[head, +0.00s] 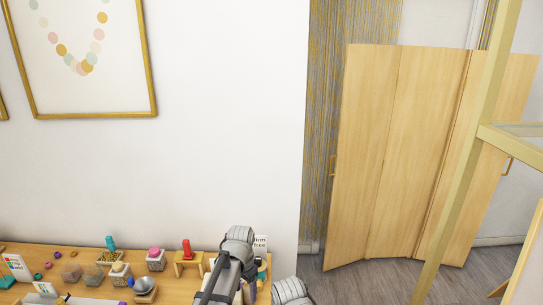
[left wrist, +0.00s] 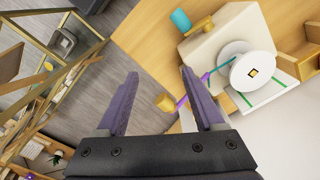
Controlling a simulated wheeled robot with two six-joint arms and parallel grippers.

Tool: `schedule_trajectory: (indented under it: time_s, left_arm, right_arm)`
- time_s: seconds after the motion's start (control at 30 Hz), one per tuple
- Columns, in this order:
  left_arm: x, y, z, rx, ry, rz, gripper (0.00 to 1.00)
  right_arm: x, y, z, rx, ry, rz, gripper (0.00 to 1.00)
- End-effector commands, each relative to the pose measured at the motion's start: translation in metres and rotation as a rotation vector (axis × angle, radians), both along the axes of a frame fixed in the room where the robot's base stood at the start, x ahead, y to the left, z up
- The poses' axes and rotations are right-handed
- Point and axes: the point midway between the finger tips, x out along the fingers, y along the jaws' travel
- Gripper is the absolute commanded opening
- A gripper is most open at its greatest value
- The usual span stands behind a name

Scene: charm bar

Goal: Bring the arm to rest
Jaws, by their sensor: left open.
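My left arm (head: 232,268) rises at the lower middle of the head view, over the right end of the wooden table. The tips of its gripper do not show clearly there. In the left wrist view my left gripper (left wrist: 160,76) has its two dark purple fingers wide apart, with nothing between them. Beyond the right finger is a pale block-shaped stand with a round white disc (left wrist: 252,73) on it. A grey rounded part of my own body shows at the bottom edge of the head view. My right gripper is not in view.
The table (head: 190,287) holds small coloured charms, a red stamp-like piece (head: 186,250), a pink-topped box (head: 155,259) and a metal bowl (head: 144,290). A wooden folding screen (head: 400,160) stands at right. In the wrist view, brass shelving (left wrist: 40,95) stands left, beyond grey floor.

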Motion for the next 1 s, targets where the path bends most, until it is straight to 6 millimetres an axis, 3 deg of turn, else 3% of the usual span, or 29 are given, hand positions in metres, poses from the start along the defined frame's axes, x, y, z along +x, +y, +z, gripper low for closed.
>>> schedule_trajectory:
  time_s: [0.03,0.3,0.63,0.73,1.0]
  left_arm:
    - [-0.016,0.011,0.0,-0.002,-0.003,0.05,0.69]
    - [-0.072,0.052,0.0,-0.013,-0.021,0.339,0.69]
    - [-0.14,0.091,0.0,-0.029,-0.041,0.675,0.69]
    - [-0.136,0.071,-0.012,-0.012,-0.027,0.616,0.69]
    - [-0.155,0.03,-0.034,0.035,0.001,0.497,0.69]
  right_arm:
    - [0.0,0.0,0.0,0.0,0.0,0.0,0.5]
    - [0.0,0.0,0.0,0.0,0.0,0.0,0.5]
    - [0.0,0.0,0.0,0.0,0.0,0.0,0.5]
    - [0.0,0.0,-0.012,0.0,0.0,0.0,0.5]
    - [0.0,0.0,-0.034,0.0,0.0,0.002,0.5]
